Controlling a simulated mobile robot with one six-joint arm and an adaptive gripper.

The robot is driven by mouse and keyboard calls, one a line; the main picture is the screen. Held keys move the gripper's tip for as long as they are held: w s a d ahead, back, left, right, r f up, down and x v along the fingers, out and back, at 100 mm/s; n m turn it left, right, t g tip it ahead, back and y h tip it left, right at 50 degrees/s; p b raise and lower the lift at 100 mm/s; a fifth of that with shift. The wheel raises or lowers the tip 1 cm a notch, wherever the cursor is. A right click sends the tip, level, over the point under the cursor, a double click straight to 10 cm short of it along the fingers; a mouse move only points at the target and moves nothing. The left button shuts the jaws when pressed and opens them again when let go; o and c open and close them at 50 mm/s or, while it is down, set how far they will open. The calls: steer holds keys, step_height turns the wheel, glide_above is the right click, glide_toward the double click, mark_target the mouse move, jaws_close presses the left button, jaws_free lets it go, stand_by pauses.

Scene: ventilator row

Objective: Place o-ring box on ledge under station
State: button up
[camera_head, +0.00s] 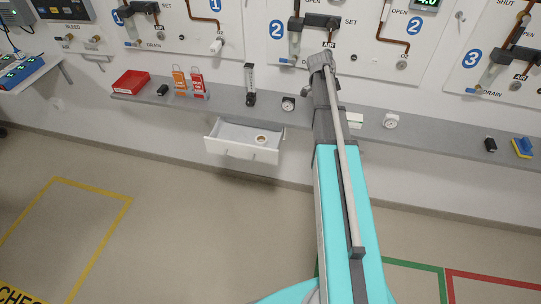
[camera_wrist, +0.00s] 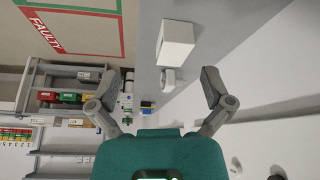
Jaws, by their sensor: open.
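A small white box (camera_head: 355,120), likely the o-ring box, sits on the grey ledge (camera_head: 430,135) under station 2 (camera_head: 345,22), just right of my arm. No label on it is readable. A plain white box (camera_wrist: 175,45), seemingly the same one, shows on the ledge in the wrist view. My gripper (camera_wrist: 165,82) is open, its fingers wide apart, with nothing held between them. The box appears beyond the fingertips and apart from them. In the head view my arm hides the gripper and part of the ledge.
A round gauge (camera_head: 391,121) stands close right of the box; another gauge (camera_head: 288,104) is left of my arm. An open drawer (camera_head: 230,144) holding a tape roll (camera_head: 261,139) juts out below the ledge.

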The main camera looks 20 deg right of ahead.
steer(key=s+a+n+y, duration=0.1)
steer(key=s+a+n, duration=0.5)
steer(key=a, duration=0.5)
steer(key=s+a+f+n+t+y, duration=0.1)
steer(key=s+a+n+y, duration=0.1)
steer(key=s+a+n, duration=0.3)
steer(key=s+a+n+y, duration=0.1)
steer(key=s+a+n, duration=0.5)
steer(key=a+n, duration=0.4)
steer(key=shift+s+a+f+t+y, duration=0.3)
steer(key=shift+a+f+y, duration=0.1)
steer(key=shift+a, duration=2.9)
